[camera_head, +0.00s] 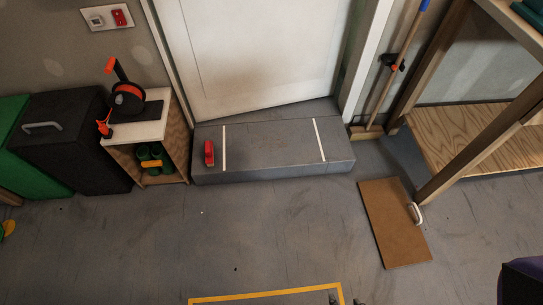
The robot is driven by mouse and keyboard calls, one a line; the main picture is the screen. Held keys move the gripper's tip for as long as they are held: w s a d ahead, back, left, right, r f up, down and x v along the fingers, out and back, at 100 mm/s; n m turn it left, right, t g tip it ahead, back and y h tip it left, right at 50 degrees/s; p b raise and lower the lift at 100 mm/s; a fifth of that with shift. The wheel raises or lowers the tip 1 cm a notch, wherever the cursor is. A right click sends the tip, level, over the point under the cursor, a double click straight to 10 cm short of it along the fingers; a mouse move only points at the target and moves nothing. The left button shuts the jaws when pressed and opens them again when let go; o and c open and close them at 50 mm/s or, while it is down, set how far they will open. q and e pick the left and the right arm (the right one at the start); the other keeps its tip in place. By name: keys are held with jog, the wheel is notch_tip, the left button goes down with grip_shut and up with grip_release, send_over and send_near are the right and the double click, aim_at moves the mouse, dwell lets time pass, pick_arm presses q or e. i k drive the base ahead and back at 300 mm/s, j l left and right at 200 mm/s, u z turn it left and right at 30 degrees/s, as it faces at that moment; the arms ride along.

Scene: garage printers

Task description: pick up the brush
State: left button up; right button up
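A small red object (209,153) with a dark side sits on the left end of the grey step in front of the white door. It may be a hand brush, but it is too small to be sure. A long-handled broom (395,75) with a blue grip leans on the wall right of the door, its wooden head (367,132) on the floor. Small dark tips (346,300) show at the bottom edge, right of centre. They may be my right gripper's fingertips, but too little shows to tell its state. My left gripper is not in view.
The grey step (270,150) has two white stripes. Left are a wooden shelf unit (177,135) and a black case (70,150). Right are a wooden workbench (480,140) and a brown board (390,225) with a white item (415,212). The middle floor is clear.

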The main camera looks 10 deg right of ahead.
aim_at(209, 161)
jog(key=i+j+z, duration=0.25)
jog(key=i+j, duration=0.25)
jog(key=j, duration=0.15)
jog(key=i+j+z, duration=0.15)
jog(key=j, duration=0.25)
jog(key=i+j+z, duration=0.15)
jog(key=i+j, duration=0.15)
jog(key=j, duration=0.1)
